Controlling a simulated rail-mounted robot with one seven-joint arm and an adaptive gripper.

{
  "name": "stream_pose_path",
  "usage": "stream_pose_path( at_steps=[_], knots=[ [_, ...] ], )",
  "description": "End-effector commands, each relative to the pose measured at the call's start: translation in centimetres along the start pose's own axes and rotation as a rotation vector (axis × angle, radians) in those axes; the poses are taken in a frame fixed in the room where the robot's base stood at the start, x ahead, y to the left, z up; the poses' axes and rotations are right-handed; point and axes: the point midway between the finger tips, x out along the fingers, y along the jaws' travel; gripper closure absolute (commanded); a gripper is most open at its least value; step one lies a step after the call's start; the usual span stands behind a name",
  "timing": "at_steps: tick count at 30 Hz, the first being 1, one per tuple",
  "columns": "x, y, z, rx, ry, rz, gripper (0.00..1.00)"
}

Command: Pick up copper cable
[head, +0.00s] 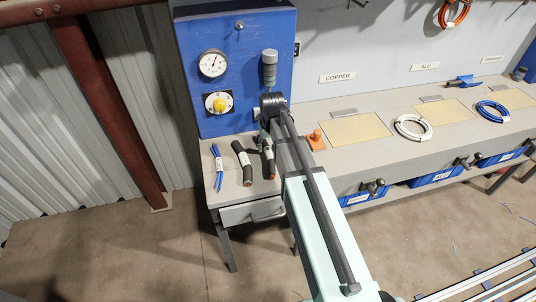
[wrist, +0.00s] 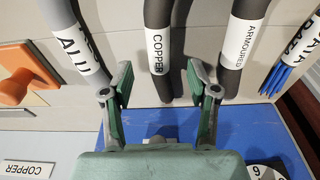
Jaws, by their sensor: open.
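The copper cable (wrist: 158,15) is a dark, thick piece with a white COPPER label (wrist: 157,52). It lies on the grey bench, and it also shows in the head view (head: 269,165) with a copper-coloured cut end. My gripper (wrist: 160,78) is open in the wrist view, one finger to each side of the cable's end part. There is visible space between the cable and both fingers. I cannot tell how far the fingertips are above the bench.
The grey ALU cable (wrist: 72,50) and dark ARMOURED cable (wrist: 240,45) flank it closely. A blue data bundle (wrist: 288,78) lies farther right. An orange-handled tool (head: 315,140) is nearby. A blue gauge panel (head: 240,70) stands behind the bench. Tan mats (head: 355,129) lie right.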

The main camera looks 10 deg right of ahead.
Motion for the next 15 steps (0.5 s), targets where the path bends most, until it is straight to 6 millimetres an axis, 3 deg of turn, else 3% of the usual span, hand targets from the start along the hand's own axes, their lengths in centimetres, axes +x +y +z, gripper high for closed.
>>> stream_pose_path(
  at_steps=[15],
  knots=[
    [4.6, 0.2, 0.2, 0.000, -0.001, 0.000, 0.41]
  ],
)
